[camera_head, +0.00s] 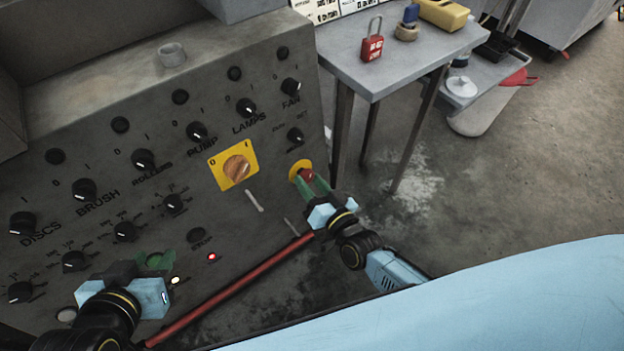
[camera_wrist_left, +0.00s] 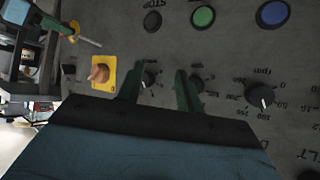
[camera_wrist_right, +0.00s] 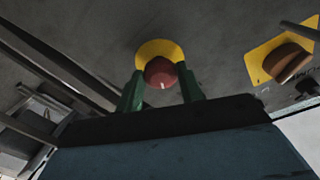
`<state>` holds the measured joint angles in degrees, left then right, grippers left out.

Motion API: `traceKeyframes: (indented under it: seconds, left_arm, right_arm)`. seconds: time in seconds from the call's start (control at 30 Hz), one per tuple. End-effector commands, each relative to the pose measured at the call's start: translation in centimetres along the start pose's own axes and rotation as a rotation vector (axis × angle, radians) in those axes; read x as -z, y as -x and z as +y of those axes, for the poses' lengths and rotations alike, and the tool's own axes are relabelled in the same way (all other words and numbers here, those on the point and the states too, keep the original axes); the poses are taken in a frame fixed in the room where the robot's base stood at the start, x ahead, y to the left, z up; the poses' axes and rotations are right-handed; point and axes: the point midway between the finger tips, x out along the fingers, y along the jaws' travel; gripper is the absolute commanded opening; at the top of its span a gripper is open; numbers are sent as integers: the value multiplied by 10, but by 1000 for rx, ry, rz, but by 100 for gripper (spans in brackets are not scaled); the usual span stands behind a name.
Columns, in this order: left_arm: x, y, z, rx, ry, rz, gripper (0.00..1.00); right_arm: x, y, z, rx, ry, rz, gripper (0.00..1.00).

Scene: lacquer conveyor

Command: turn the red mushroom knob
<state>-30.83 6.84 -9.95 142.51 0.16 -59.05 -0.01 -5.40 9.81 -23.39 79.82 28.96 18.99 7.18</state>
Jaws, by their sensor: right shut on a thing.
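The red mushroom knob (camera_head: 306,175) sits on a round yellow plate at the right end of the grey control panel. My right gripper (camera_head: 316,186) is at the knob, its green fingers on either side of it. In the right wrist view the red knob (camera_wrist_right: 160,73) with a pale mark lies between the two fingertips (camera_wrist_right: 161,90), in front of its yellow plate (camera_wrist_right: 160,46). The right gripper is shut on the knob. My left gripper (camera_head: 155,262) is in front of the lower panel; in the left wrist view its fingers (camera_wrist_left: 161,84) are apart with nothing held between them.
The panel carries several black knobs and an orange rotary switch on a yellow plate (camera_head: 235,166) left of the red knob. A red bar (camera_head: 235,288) runs below, between my arms. A grey table (camera_head: 405,60) with a red padlock (camera_head: 372,45) stands at the right.

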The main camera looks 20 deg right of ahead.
Motion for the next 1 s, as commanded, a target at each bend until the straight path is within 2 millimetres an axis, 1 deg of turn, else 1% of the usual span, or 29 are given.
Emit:
traceKeyframes:
  seconds: [0.1, 0.3, 0.5, 0.8, 0.83, 0.97, 1.0]
  left_arm:
    - [-14, 4, -3, 8, 2, -85, 36]
    - [-29, 8, -6, 15, 4, -168, 36]
    - [-34, 9, -7, 17, 5, -194, 36]
    - [-34, 9, -7, 17, 5, -195, 36]
    - [-34, 9, -7, 17, 5, -194, 36]
    - [-34, 9, -7, 17, 5, -194, 36]
    - [-34, 9, -7, 17, 5, -194, 36]
  right_arm:
    - [1, 0, -1, -11, -59, 0, 15]
    - [0, 0, -1, -20, -116, 0, 15]
    - [0, -1, -1, -24, -135, 0, 15]
    - [0, -1, -1, -24, -135, 0, 15]
    - [0, -1, -1, -24, -135, 0, 41]
    - [0, 0, -1, -24, -134, 0, 58]
    - [0, 0, -1, -24, -134, 0, 58]
